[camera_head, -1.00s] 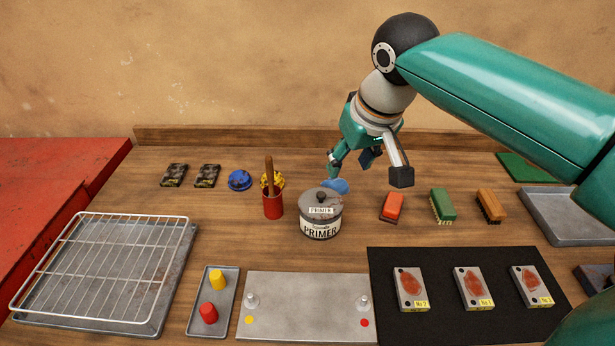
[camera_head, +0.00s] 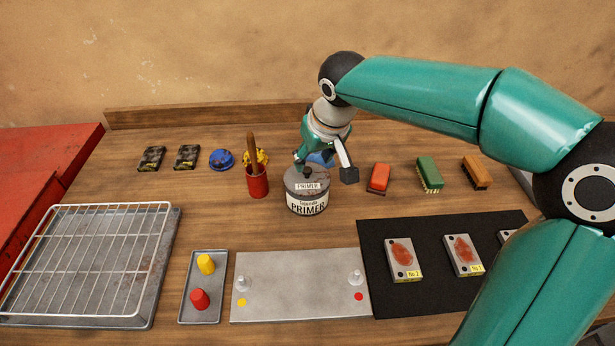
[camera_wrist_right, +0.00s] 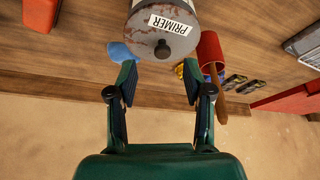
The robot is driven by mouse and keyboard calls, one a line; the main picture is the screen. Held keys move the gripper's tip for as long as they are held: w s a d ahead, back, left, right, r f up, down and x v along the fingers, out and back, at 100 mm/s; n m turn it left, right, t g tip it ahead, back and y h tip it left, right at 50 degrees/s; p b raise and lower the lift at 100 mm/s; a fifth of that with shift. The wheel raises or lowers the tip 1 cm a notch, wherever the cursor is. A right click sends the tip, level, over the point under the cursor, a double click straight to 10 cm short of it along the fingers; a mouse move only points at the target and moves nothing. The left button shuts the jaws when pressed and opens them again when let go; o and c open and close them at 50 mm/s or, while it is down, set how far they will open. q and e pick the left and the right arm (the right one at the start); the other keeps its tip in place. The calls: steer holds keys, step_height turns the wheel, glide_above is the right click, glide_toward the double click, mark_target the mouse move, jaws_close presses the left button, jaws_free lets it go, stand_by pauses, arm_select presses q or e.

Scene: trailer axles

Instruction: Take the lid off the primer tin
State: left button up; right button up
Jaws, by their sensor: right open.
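The primer tin (camera_head: 307,203) stands upright on the bench in the head view, with its grey lid (camera_head: 305,178) on top. The lid has a dark round knob and a PRIMER label; it also shows at the top of the right wrist view (camera_wrist_right: 144,38). My right gripper (camera_head: 323,170) is open and empty, just behind and above the tin in the head view. In the right wrist view its two fingers (camera_wrist_right: 158,75) point toward the lid, with the knob ahead of the gap between them. My left gripper is not in view.
A red cup with a wooden-handled brush (camera_head: 258,182) stands close left of the tin. A blue item (camera_wrist_right: 120,52) lies close behind the tin. A metal plate (camera_head: 300,285) lies in front.

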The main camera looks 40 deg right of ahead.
mark_target(307, 169)
steer(key=x, duration=0.5)
steer(key=shift+w+a+p, duration=0.15)
steer(key=shift+p, duration=0.15)
jaws_close()
